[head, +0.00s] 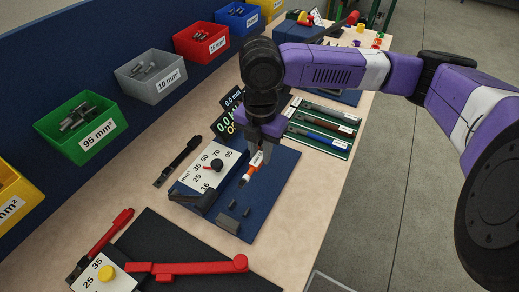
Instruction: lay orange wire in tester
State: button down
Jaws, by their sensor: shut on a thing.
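The tester has a dark blue base plate (272,185) on the wooden bench, a white panel (208,170) marked with mm² sizes and a black knob (217,164). A black display (225,124) stands behind it. Small grey clamp blocks (228,223) sit at the base's near end. My gripper (260,156) points down over the base and is shut on the orange wire (253,169). The short wire has a white label and a dark lower end, and it hangs tilted. Whether its lower end touches the base cannot be told. My fingers hide part of the wire.
Other wires lie on a green-edged rack (323,129) to the right. Green (82,125), grey (150,74) and red (201,41) bins line the blue back wall. A red-handled tool (190,268) lies on a dark mat in front. The bench right of the base is clear.

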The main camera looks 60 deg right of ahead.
aim_at(259, 179)
jog(key=shift+f+b, duration=2.55)
jog(key=shift+f, duration=1.3)
jog(key=shift+a, duration=0.35)
jog(key=c, duration=1.2)
grip_release()
jog(key=shift+o, duration=0.2)
jog(key=shift+r, duration=0.1)
notch_tip(259, 179, up, 8)
jog(key=shift+f, duration=0.25)
jog(key=shift+s, duration=0.1)
